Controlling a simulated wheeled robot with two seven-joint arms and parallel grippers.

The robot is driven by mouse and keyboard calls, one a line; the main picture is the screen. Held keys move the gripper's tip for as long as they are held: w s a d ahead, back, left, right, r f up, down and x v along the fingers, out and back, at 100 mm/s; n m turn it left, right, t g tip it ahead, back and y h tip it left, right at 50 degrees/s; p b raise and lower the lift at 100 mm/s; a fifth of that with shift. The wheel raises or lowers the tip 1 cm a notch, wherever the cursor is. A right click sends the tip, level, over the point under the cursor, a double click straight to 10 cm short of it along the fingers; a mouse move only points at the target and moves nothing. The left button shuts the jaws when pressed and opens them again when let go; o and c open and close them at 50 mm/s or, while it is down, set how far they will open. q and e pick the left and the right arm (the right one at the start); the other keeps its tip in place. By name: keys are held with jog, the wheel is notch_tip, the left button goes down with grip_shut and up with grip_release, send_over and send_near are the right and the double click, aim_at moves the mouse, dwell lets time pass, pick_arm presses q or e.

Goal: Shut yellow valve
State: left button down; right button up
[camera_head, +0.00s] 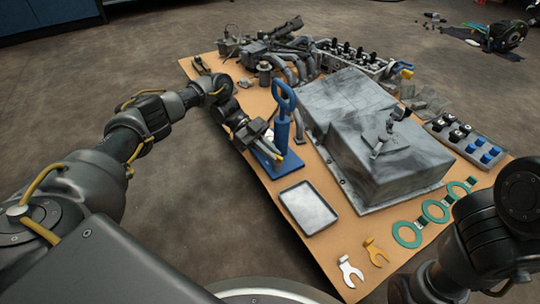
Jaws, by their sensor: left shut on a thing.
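A blue upright tool (283,128) with a looped handle stands on a flat blue base on the cardboard-coloured table top. A small yellow part (278,157), which looks like the yellow valve, shows low beside its column. My left gripper (268,150) reaches in from the left at the tool's foot. Its fingers are shut on this yellow part and hide most of it, so the valve's exact angle cannot be told. My right arm comes in at the lower right; its gripper is outside the picture.
A large grey metal cover (355,120) lies right of the blue tool. A shallow grey tray (307,208) is in front of it. Green rings (407,234), a white wrench (350,271) and an orange wrench (375,251) lie near the front edge. Engine parts crowd the back.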

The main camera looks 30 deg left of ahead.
dwell(0.3)
pick_arm(q)
jog(key=c, duration=1.5)
grip_release()
jog(key=shift+d, duration=0.1)
jog(key=p+v, duration=0.1)
jog(key=v, duration=1)
jog(key=shift+d+f, duration=0.1)
